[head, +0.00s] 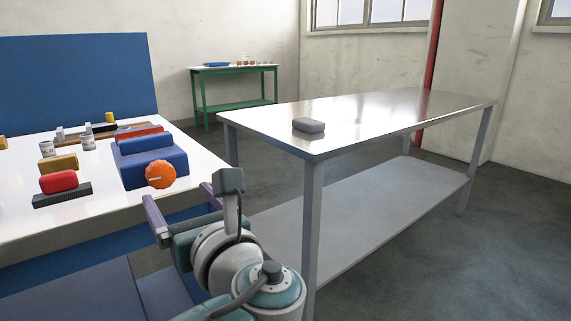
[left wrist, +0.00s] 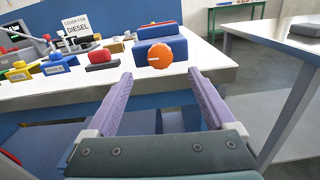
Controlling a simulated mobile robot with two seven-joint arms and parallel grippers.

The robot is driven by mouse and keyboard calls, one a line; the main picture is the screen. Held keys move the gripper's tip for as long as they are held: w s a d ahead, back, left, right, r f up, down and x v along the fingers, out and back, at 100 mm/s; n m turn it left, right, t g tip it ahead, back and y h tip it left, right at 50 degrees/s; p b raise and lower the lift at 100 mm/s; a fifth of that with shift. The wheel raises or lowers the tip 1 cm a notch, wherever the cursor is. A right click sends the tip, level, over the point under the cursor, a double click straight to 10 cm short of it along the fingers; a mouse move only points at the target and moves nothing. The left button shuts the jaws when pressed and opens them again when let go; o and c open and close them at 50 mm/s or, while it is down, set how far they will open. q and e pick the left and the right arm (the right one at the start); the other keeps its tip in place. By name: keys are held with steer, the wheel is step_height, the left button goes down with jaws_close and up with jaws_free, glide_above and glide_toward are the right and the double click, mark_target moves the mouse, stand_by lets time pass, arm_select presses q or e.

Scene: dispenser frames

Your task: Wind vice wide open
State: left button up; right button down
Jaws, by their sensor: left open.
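The vice (head: 152,166) is a blue block with a raised blue part, near the right end of the white bench. An orange round knob (head: 160,174) with a pale line across it sits on its front face. In the left wrist view the knob (left wrist: 166,52) shows straight ahead, with the blue vice (left wrist: 158,30) behind it. I cannot tell how wide the vice jaws stand. My left gripper (head: 180,195) is open and empty, in front of the knob and apart from it. Its two purple fingers (left wrist: 160,76) point toward the knob, one to each side. My right gripper is not in view.
On the white bench (head: 105,200) left of the vice stand a red block (head: 59,182), a yellow block (head: 58,163) and small cans (head: 88,142). A steel table (head: 390,108) with a grey block (head: 308,125) stands right. A sign (left wrist: 76,25) reads "DIESEL".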

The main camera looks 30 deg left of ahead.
mark_target(162, 175)
arm_select(q)
steer(key=b+x, duration=0.1)
steer(key=x, duration=0.8)
steer(key=shift+a, duration=0.2)
steer(key=c, duration=1.4)
